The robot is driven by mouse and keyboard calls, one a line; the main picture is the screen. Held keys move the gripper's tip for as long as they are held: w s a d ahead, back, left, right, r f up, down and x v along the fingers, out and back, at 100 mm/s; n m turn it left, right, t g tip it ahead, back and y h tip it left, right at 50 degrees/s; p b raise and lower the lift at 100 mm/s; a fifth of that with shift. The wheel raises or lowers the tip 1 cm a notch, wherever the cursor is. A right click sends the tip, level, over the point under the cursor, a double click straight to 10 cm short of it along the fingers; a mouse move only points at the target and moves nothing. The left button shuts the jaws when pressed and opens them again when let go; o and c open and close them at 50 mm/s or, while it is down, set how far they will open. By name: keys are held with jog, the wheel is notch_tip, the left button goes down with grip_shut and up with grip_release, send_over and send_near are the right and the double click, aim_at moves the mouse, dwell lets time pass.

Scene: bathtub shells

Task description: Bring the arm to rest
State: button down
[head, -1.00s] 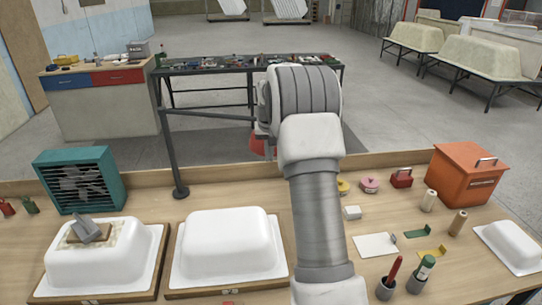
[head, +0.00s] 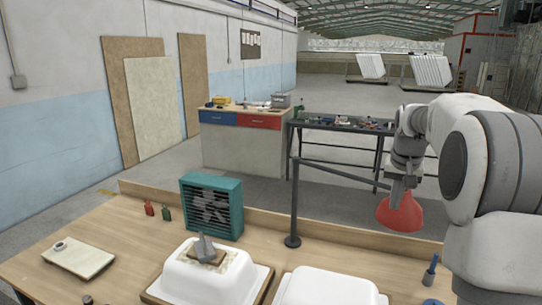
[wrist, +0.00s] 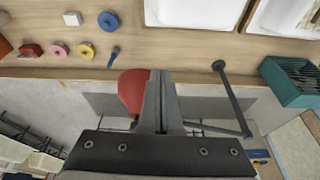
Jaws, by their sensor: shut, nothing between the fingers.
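My arm is folded at the right side of the head view. My gripper (head: 395,196) hangs from it over the back of the workbench, in front of the red lamp shade (head: 402,214). In the wrist view my gripper (wrist: 161,76) has its fingers together with nothing between them. The red lamp shade (wrist: 131,90) shows right beside the fingers there; I cannot tell whether they touch.
The lamp's dark post (head: 294,200) stands on the workbench (head: 110,235). A teal fan heater (head: 212,206) and a white tub shell (head: 185,275) with a grey tool on it are to the left.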

jog(key=s+a+r+n, duration=0.1)
jog(key=s+a+r, duration=0.3)
jog(key=s+a, duration=0.35)
jog(key=s+a+f+n, duration=0.1)
jog(key=s+a, duration=0.2)
jog(key=s, duration=0.5)
jog(key=s+a+f+n+t+y, duration=0.1)
jog(key=s+a+f, duration=0.1)
jog(key=s+a, duration=0.2)
jog(key=s+a+f+n+t, duration=0.1)
jog(key=s+a, duration=0.3)
jog(key=s, duration=0.7)
jog(key=shift+s+a+f+n, duration=0.25)
jog(key=shift+s+f+n, duration=0.1)
jog(key=shift+n, duration=0.15)
